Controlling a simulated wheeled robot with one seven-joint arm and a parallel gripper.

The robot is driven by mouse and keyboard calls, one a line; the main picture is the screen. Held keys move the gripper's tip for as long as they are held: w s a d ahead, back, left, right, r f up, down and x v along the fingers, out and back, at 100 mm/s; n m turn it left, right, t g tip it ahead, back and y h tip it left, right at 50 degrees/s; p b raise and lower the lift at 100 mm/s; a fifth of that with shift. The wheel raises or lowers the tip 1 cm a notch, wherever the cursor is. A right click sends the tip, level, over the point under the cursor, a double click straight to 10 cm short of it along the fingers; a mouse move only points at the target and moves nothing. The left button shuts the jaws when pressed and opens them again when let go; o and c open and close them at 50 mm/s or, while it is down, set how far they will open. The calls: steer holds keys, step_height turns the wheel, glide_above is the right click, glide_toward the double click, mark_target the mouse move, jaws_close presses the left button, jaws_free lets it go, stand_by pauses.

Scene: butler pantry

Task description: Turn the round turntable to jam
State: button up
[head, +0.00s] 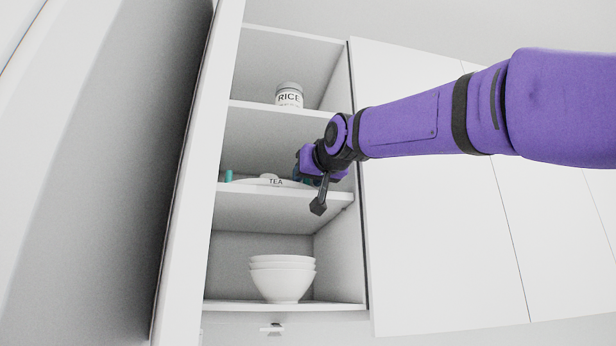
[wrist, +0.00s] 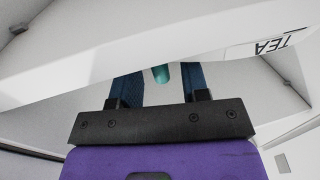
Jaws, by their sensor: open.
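The round turntable (head: 248,183) is a low white disc on the middle shelf of an open cabinet. Its front label reads TEA (head: 276,182); the label also shows upside down in the wrist view (wrist: 275,46). No jam label can be seen. A teal peg (head: 228,176) stands up at the left of the turntable. My gripper (head: 299,172) is at the turntable's right side, partly hidden by my wrist. In the wrist view, my gripper (wrist: 161,85) is open, and a teal peg (wrist: 161,73) shows between its two dark blue fingers. Contact cannot be told.
A jar marked RICE (head: 289,95) stands on the upper shelf. Stacked white bowls (head: 282,278) stand on the lower shelf. The cabinet's side wall is close to the right of my gripper. Closed white doors (head: 440,250) lie to the right, behind my arm.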

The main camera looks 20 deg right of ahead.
steer(key=shift+w, duration=0.25)
jaws_close()
